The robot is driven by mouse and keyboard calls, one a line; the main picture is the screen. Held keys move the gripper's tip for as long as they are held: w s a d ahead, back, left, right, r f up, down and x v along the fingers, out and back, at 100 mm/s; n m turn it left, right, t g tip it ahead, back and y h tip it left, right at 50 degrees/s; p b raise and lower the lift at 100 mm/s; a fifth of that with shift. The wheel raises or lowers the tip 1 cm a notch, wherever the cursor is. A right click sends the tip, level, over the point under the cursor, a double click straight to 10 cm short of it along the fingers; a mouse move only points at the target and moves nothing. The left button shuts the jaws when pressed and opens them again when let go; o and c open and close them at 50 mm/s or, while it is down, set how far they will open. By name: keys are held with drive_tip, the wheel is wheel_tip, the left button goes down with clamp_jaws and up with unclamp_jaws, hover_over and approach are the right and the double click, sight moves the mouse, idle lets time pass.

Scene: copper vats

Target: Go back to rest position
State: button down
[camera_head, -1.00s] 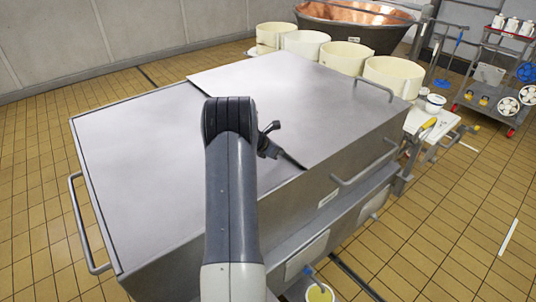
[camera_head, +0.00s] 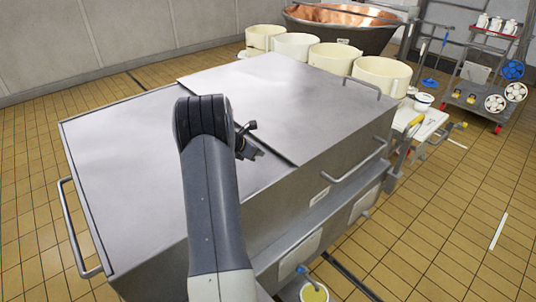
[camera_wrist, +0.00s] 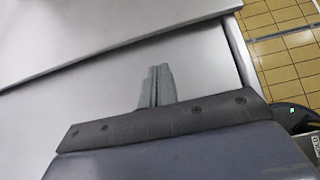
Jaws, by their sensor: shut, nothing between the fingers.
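My gripper (camera_wrist: 157,84) shows in the wrist view with its two thin grey fingers pressed together and nothing between them. It is over the smooth metal lid of a large steel vat (camera_wrist: 100,95). In the head view, a dark part of my wrist (camera_head: 246,138) shows just right of my arm, above the lid. My arm hides part of the vat there, and the fingertips cannot be made out. I cannot tell how far the fingers are from the lid.
The steel vat (camera_head: 120,150) fills the middle, with handles (camera_head: 72,225) on its sides. Cream tubs (camera_head: 382,76) and a copper vat (camera_head: 345,28) stand behind it. A trolley (camera_head: 480,95) is at the right. Tiled floor (camera_head: 450,220) is mostly clear.

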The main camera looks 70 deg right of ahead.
sight(274, 150)
drive_tip(key=b+v, duration=0.1)
drive_tip(key=v, duration=0.6)
drive_tip(key=shift+w+a+r, duration=0.15)
drive_tip(key=shift+w+a, duration=0.05)
drive_tip(key=shift+w, duration=0.05)
drive_tip(key=shift+d, duration=0.1)
drive_tip(key=p+x, duration=0.2)
drive_tip(key=x, duration=0.7)
drive_tip(key=shift+s+d, duration=0.1)
drive_tip(key=shift+s, duration=0.05)
drive_tip(key=d, duration=0.1)
drive_tip(key=s+d, duration=0.1)
drive_tip(key=d, duration=0.1)
drive_tip(key=shift+s+f, duration=0.35)
drive_tip(key=shift+s+d+p, duration=0.15)
drive_tip(key=shift+d+p, duration=0.15)
drive_tip(key=shift+d, duration=0.2)
